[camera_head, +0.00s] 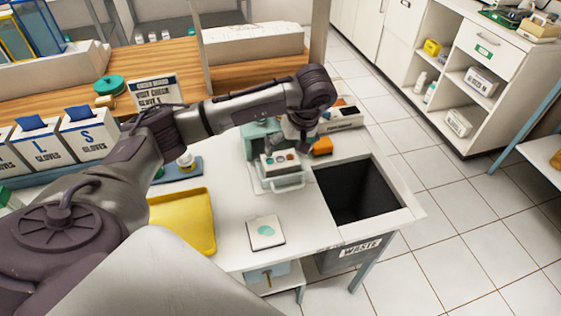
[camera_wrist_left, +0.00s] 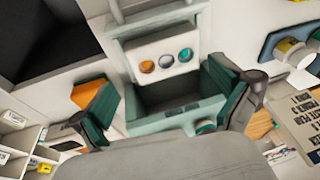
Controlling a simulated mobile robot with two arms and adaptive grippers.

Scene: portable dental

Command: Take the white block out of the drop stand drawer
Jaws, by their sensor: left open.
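The teal drop stand (camera_head: 258,135) stands on the white table left of the waste opening. My right gripper is not in view.
The dark waste opening (camera_head: 355,190) is right of the stand. An orange object (camera_head: 322,146) lies close beside the stand. A yellow tray (camera_head: 187,222) and a white pad with a teal spot (camera_head: 265,232) are nearer me. Glove boxes (camera_head: 88,135) stand at left.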

